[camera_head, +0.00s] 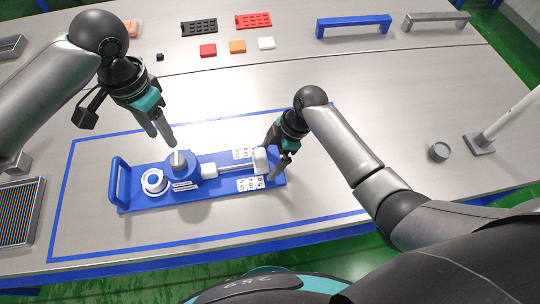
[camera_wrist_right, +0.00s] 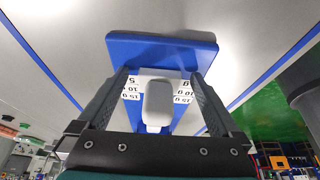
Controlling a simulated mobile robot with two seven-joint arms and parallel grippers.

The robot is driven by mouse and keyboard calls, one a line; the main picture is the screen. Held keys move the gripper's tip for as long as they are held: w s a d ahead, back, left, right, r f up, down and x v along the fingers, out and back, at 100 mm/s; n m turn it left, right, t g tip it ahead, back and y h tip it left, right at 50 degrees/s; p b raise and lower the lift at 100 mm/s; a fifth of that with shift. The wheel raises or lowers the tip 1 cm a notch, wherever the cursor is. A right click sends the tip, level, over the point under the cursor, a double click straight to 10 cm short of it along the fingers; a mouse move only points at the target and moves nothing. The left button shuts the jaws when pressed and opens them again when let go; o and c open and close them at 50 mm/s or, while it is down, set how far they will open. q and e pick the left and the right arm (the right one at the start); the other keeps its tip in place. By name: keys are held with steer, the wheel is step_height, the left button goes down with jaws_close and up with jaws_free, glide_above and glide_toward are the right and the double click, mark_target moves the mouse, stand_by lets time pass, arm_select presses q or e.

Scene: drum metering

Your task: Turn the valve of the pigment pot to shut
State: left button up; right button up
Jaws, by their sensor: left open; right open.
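The blue metering device (camera_head: 225,192) lies inside the taped blue rectangle. On it are a white-ringed round part (camera_head: 154,182), a round blue body with a pale upright knob (camera_head: 179,160), and a rod leading to a white end block (camera_head: 260,158). Which part is the pot's valve, and its setting, I cannot tell. My left gripper (camera_head: 165,140) is open and empty, just above and left of the knob, apart from it. My right gripper (camera_head: 272,160) is open around the end block; the right wrist view shows the block (camera_wrist_right: 158,100) between the spread fingers.
Number cards (camera_head: 249,184) flank the rod. A blue handle (camera_head: 119,183) rises at the device's left end. A grey post (camera_head: 480,143) stands at right. The table between is clear.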

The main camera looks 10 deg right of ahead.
mark_target(177, 159)
jaws_close()
stand_by(0.9)
arm_select(q)
steer(key=o, duration=0.4)
step_height(177, 159, down, 10)
steer(key=n, duration=0.4)
steer(key=shift+n, duration=0.3)
stand_by(0.4)
